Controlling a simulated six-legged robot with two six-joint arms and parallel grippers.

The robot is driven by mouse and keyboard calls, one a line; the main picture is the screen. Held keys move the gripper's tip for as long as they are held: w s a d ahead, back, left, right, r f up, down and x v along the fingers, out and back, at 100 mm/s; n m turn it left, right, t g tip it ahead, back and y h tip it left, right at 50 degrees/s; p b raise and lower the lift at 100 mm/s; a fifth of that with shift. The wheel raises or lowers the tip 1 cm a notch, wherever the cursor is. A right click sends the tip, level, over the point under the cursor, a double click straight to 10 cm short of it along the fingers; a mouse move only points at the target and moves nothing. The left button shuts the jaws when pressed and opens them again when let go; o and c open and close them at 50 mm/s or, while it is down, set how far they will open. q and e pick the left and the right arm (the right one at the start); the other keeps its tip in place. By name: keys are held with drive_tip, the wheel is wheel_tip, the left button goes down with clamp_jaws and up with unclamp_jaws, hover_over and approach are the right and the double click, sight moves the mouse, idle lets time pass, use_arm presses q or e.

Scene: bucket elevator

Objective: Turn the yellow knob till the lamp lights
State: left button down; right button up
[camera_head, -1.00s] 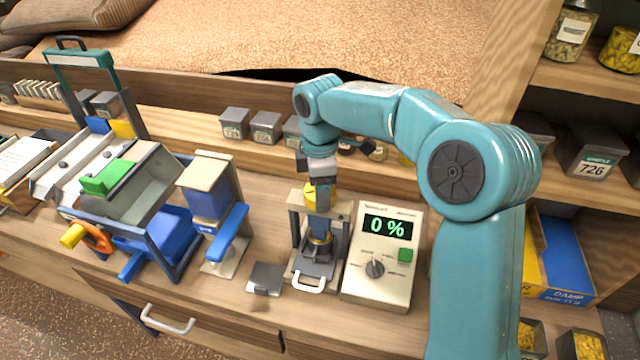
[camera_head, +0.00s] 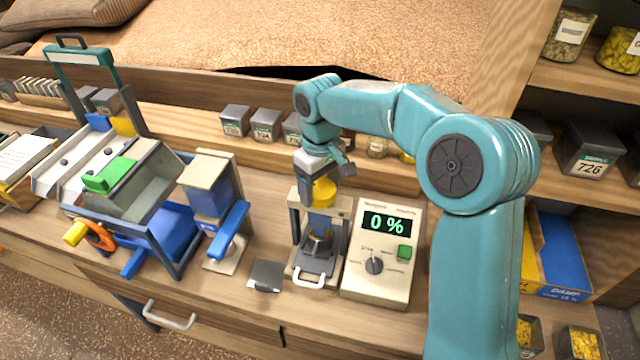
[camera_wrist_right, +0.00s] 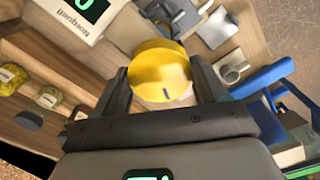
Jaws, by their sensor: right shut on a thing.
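The yellow knob (camera_head: 323,192) sits on top of the small press frame (camera_head: 346,206), left of the meter. My right gripper (camera_head: 325,184) reaches down on it from above and is shut on it. In the right wrist view the round yellow knob (camera_wrist_right: 160,68), with a short dark mark on its face, lies between the two dark fingers. My left gripper is out of view.
A hopper with a green block (camera_head: 108,176) and a blue-handled dispenser (camera_head: 229,232) stand to the left. A small dark plate (camera_head: 266,275) lies left of the press. Lidded boxes (camera_head: 266,125) line the back ledge. A drawer handle (camera_head: 168,316) is below the bench edge.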

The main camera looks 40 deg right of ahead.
drive_tip(key=m, duration=0.6)
drive_tip(key=shift+w+r, duration=0.15)
drive_tip(key=shift+r, duration=0.05)
drive_tip(key=m, duration=0.6)
drive_tip(key=shift+m+b, duration=0.35)
drive_tip(key=shift+m, duration=0.05)
drive_tip(key=m, duration=0.6)
drive_tip(key=m+b, duration=0.1)
drive_tip(key=m, duration=0.4)
drive_tip(key=shift+m, duration=0.5)
drive_tip(key=o, duration=1)
drive_tip(key=shift+o, duration=0.2)
drive_tip(key=shift+f, duration=0.1)
